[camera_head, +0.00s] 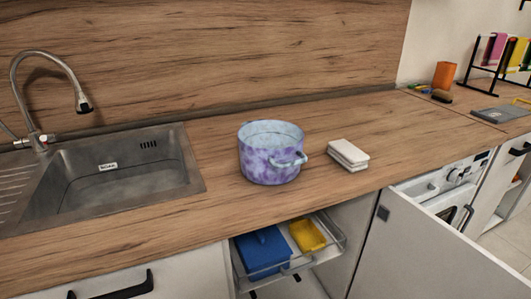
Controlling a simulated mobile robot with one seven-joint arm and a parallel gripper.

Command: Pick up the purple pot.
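The purple pot (268,162) stands upright on the wooden countertop, near the middle of the head view. It is mottled purple and pale blue, with no lid. One pale handle shows on its front right side; the opposite handle is not clearly visible. Its inside looks empty, though the bottom is hidden. My gripper is not in view.
A sink (110,180) with a tall faucet (40,70) is at left. Below, an open drawer (325,255) holds blue and yellow containers. An open cabinet door (430,240) juts out at right.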

